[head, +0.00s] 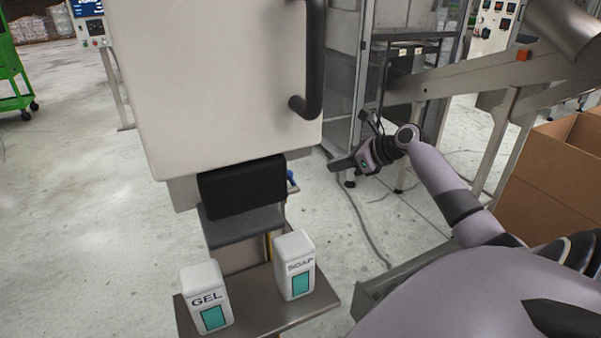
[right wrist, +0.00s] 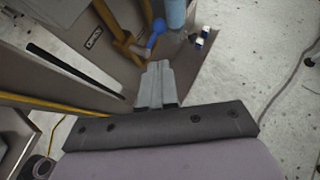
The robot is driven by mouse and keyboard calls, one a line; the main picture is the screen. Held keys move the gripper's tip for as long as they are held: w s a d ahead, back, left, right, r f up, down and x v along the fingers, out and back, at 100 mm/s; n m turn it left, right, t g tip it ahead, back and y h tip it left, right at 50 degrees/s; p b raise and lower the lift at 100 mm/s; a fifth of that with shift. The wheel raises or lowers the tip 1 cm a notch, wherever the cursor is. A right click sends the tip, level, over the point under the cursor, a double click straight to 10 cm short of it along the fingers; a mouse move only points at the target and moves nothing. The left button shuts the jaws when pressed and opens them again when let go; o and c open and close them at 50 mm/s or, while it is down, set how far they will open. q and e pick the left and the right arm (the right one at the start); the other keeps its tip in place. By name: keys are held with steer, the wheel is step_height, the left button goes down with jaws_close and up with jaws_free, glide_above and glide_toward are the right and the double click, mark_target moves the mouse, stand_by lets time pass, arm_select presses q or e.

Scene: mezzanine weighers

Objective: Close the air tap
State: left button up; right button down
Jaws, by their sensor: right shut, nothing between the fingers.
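The air tap shows in the right wrist view as a blue lever (right wrist: 156,34) beside a yellow-brown pipe (right wrist: 122,38). In the head view only a small blue part of the tap (head: 291,180) shows, at the right edge below the white cabinet; the rest is hidden behind the machine. My right gripper (head: 338,164) is to the right of the tap in the head view. Its shut, empty fingers (right wrist: 158,68) point toward the lever in the right wrist view. A gap seems to lie between fingertips and lever; contact cannot be confirmed. My left gripper is not in view.
The white cabinet (head: 220,80) with a black handle (head: 312,70) stands above the tap. White GEL (head: 206,292) and SOAP (head: 294,262) containers stand on a metal shelf (head: 262,321). A cardboard box (head: 545,190) is at the right. Open floor lies at the left.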

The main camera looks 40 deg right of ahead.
steer(key=b, duration=0.1)
glide_toward(292, 174)
steer(key=w+f, duration=0.3)
steer(key=shift+w+a+f, duration=0.2)
steer(key=shift+w+a, duration=0.2)
steer(key=shift+w, duration=0.1)
steer(key=shift+w+a+f, duration=0.2)
steer(key=shift+w+a, duration=0.15)
steer(key=shift+w, duration=0.2)
steer(key=shift+w+p, duration=0.35)
steer(key=shift+p, duration=0.45)
steer(key=shift+w+f+p, duration=0.1)
steer(key=shift+w+p, duration=0.05)
steer(key=shift+p, duration=0.15)
steer(key=shift+w+f, duration=0.15)
steer(key=shift+f, duration=0.15)
steer(key=shift+a, duration=0.1)
steer(key=shift+a, duration=0.1)
